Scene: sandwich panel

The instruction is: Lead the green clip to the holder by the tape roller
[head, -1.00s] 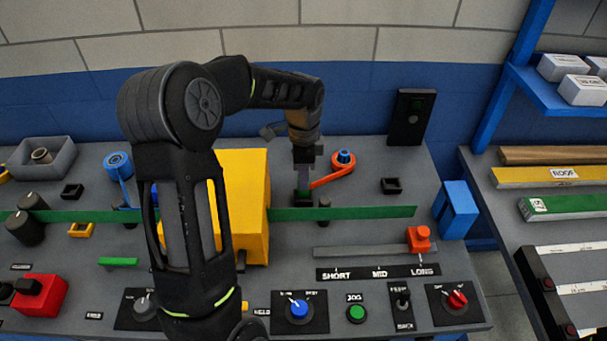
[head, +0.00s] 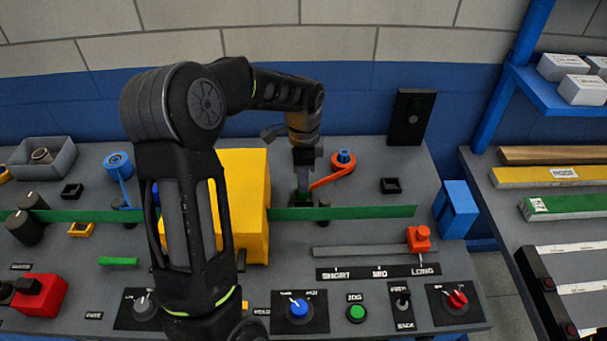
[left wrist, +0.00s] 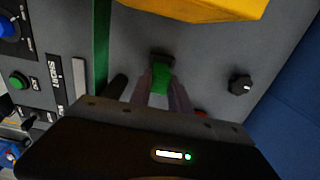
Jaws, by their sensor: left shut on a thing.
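My left gripper (left wrist: 160,90) is shut on the green clip (left wrist: 161,78), which shows between its fingers in the left wrist view. In the head view this gripper (head: 304,183) points down behind the green strip (head: 372,211), right of the yellow block. A dark block (left wrist: 162,57) lies right at the clip's far end; it may be the holder, and I cannot tell whether the clip is seated in it. The orange tape roller (head: 345,160) stands just right of the gripper, its tape running toward the fingers. My right gripper is not in view.
The yellow block (head: 255,210) stands close left of the gripper. A dark post (left wrist: 118,87) and a knob (left wrist: 240,85) are near the fingers. A blue tape roller (head: 118,165) and an empty black square holder (head: 391,186) sit farther off. Controls line the front.

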